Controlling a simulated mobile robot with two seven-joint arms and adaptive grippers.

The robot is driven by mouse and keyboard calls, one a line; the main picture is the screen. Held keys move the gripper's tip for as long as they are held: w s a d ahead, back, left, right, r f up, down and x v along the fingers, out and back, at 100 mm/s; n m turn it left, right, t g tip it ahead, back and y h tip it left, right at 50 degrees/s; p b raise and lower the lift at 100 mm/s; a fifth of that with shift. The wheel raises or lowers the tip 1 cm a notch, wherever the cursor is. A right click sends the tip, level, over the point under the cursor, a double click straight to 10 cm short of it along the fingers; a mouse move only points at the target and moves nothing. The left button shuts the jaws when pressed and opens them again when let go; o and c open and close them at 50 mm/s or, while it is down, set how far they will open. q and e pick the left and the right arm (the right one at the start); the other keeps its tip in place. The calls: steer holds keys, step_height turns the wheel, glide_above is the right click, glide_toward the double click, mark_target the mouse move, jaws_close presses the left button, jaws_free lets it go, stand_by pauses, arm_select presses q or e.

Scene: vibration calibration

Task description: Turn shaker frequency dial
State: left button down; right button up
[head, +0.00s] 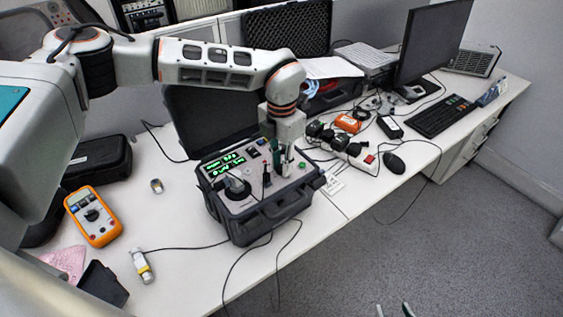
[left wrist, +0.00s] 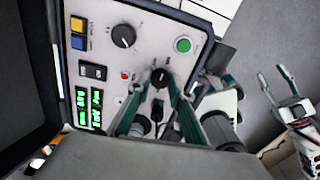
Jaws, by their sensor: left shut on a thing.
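The shaker unit is a black open case (head: 262,219) with a light panel, on the white table in the head view. In the left wrist view the panel (left wrist: 101,45) carries a black dial (left wrist: 162,76) and a second, larger black dial (left wrist: 123,36). My left gripper (head: 276,160) reaches down over the panel. Its fingers (left wrist: 161,92) are shut on the smaller dial, one on each side. My right gripper (head: 394,309) shows only its fingertips at the bottom edge of the head view. In the left wrist view it (left wrist: 273,77) is open and empty, away from the panel.
An orange multimeter (head: 92,215) and a yellow-and-white sensor (head: 142,266) with a cable lie left of the case. A power strip (head: 350,153), mouse (head: 394,163), keyboard (head: 439,116) and monitor (head: 433,37) are on the right. Cables hang over the table's front edge.

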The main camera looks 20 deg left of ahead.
arm_select(q)
steer(key=shift+r+m, duration=0.1)
steer(key=shift+m, duration=1)
steer(key=c, duration=1.8)
jaws_free()
step_height(320, 180, up, 12)
steer(key=shift+f, duration=0.1)
